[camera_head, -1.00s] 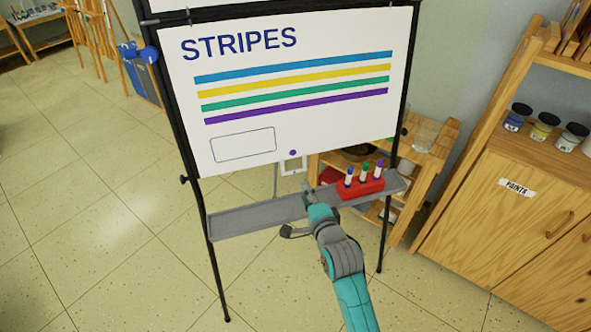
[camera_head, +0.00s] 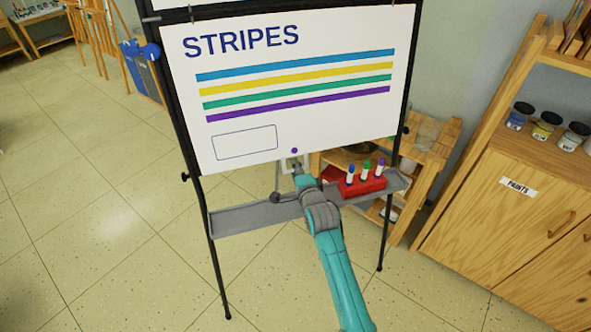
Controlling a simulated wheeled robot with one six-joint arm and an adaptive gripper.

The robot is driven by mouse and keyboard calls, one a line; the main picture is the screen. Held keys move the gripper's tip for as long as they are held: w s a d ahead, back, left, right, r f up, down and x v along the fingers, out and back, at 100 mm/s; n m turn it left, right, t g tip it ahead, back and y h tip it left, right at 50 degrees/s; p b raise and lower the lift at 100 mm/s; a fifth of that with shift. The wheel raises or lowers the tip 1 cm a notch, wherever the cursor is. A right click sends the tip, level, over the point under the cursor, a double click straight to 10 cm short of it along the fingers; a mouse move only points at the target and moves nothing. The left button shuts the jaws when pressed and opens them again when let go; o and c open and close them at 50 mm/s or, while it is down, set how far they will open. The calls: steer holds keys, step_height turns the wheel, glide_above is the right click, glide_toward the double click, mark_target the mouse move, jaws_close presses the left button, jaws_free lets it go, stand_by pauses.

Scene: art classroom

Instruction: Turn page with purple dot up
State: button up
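The flip-chart page (camera_head: 310,112) hangs on a black easel. It reads STRIPES and bears blue, yellow, green and purple stripes and an empty outlined box. The purple dot (camera_head: 294,151) is near the page's bottom edge, right of the box. A small white tab (camera_head: 287,163) hangs below the page under the dot. My gripper (camera_head: 295,164) is at this tab, just below the dot. It is small and partly hidden by my arm, so I cannot tell whether its fingers are open or shut on the tab.
The grey easel tray (camera_head: 245,217) runs below the page. A red holder (camera_head: 363,188) with three markers stands on it, right of my arm. A wooden shelf (camera_head: 430,170) is behind at the right, and a paint cabinet (camera_head: 500,205) stands farther right.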

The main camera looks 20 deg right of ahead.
jaws_close()
steer(key=s+r, duration=0.3)
steer(key=s, duration=0.6)
stand_by(0.5)
steer(key=shift+d, duration=0.1)
steer(key=s+r, duration=0.4)
steer(key=s, duration=0.4)
steer(key=shift+r, duration=0.35)
stand_by(0.5)
steer(key=shift+s, duration=0.1)
steer(key=c, duration=0.6)
jaws_free()
steer(key=shift+s+d+r, duration=0.1)
steer(key=shift+s+r, duration=1.7)
steer(key=shift+s, duration=0.3)
steer(key=shift+s+r, duration=0.5)
steer(key=shift+s, duration=0.25)
steer(key=shift+s+r, duration=0.5)
steer(key=shift+s, duration=0.2)
jaws_close()
